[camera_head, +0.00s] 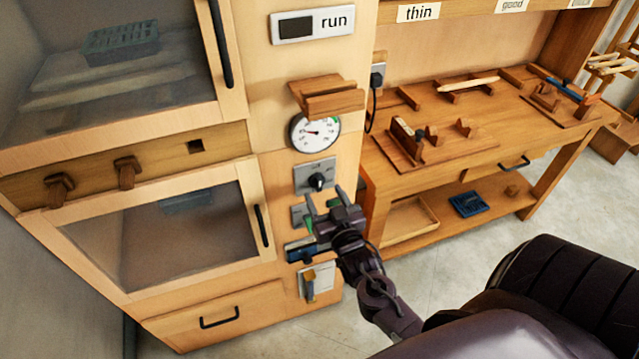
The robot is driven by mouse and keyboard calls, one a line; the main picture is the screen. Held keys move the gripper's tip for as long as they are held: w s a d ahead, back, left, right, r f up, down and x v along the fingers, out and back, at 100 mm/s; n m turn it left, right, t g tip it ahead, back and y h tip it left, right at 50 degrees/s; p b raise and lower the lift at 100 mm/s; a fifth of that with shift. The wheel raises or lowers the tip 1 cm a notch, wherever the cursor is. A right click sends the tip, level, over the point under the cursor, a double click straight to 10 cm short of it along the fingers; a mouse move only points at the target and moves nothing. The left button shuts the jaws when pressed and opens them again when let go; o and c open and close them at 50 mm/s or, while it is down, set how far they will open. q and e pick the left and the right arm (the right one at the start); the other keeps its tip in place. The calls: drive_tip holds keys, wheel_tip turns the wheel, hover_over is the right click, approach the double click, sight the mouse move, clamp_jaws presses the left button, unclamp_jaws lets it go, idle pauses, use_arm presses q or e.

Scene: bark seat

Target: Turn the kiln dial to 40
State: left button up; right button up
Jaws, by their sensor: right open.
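The kiln cabinet's panel (262,138) carries a grey plate with a black dial knob (317,181). Its markings are too small to read. My left gripper is not in view.
A wooden block (328,95) juts out above the gauge. A blue-grey part (303,250) and a yellow-handled switch (309,284) sit below. A workbench (480,150) with wooden jigs stands to the right. Glass doors with black handles (261,226) are at left.

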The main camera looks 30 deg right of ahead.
sight(320, 186)
drive_tip(key=shift+p+x, duration=0.3)
drive_tip(key=shift+x, duration=1.7)
drive_tip(key=shift+d+f, duration=0.1)
drive_tip(key=c, duration=1)
